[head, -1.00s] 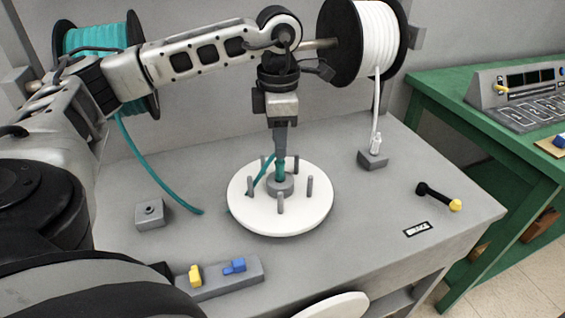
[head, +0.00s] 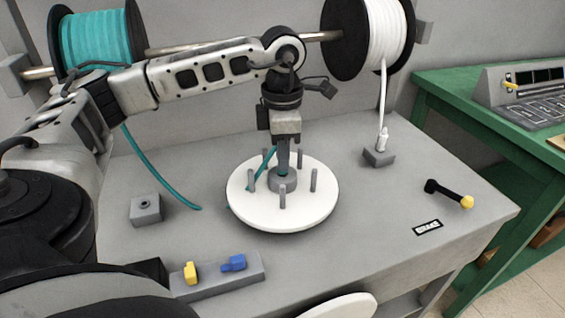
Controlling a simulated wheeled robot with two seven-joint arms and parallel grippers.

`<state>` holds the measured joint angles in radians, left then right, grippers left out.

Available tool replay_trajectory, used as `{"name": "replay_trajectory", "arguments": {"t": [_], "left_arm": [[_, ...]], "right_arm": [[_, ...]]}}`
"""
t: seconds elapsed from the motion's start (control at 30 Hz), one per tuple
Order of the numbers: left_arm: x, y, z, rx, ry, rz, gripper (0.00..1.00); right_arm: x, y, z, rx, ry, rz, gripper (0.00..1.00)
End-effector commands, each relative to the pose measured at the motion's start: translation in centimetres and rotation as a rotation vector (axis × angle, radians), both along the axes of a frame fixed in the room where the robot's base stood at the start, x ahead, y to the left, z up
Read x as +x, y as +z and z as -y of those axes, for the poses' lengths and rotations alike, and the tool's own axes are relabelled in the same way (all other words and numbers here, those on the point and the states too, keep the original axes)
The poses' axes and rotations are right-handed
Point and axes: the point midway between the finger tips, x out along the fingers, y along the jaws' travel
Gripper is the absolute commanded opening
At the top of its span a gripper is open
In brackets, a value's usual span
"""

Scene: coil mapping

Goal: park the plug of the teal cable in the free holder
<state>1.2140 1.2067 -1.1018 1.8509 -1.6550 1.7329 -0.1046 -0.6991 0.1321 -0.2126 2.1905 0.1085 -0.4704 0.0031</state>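The teal cable (head: 158,181) hangs from the teal spool (head: 96,40) to the bench, and its lower run goes out of sight towards the white disc (head: 245,211). A teal stretch (head: 262,173) rises over the disc to my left gripper (head: 283,168). The gripper points straight down, its fingers close together on the teal cable's end, right at the grey hub (head: 282,184). The plug itself is hidden by fingers and hub. The free holder (head: 146,211), a grey block with an empty hole, stands left of the disc. My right gripper is not in view.
The white cable's plug (head: 383,139) stands in another grey holder (head: 379,158). Several grey pegs ring the hub. Yellow (head: 190,272) and blue (head: 234,263) pieces sit on a grey bar at the front. A black lever with yellow knob (head: 467,202) lies right, near a BRAKE label.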

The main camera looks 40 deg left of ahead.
Motion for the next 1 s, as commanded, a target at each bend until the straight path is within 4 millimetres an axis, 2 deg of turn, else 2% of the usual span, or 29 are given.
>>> {"name": "replay_trajectory", "arguments": {"t": [0.03, 0.07, 0.1, 0.43, 1.0], "left_arm": [[0.0, 0.0, 0.0, 0.0, 0.0, 0.0, 0.0], [0.0, 0.0, 0.0, 0.0, 0.0, 0.0, 0.11], [0.0, 0.0, 0.0, 0.0, 0.0, 0.0, 0.0], [0.0, 0.4, 0.0, 0.0, 0.0, 0.0, 0.0], [0.0, 1.8, 0.0, 0.0, 0.0, 0.0, 0.0]], "right_arm": [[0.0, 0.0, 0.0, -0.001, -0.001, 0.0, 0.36], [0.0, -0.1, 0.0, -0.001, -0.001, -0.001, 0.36], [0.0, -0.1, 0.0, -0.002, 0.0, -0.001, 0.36], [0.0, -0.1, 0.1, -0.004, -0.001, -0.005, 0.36], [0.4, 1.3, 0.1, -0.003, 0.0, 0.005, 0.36]]}}
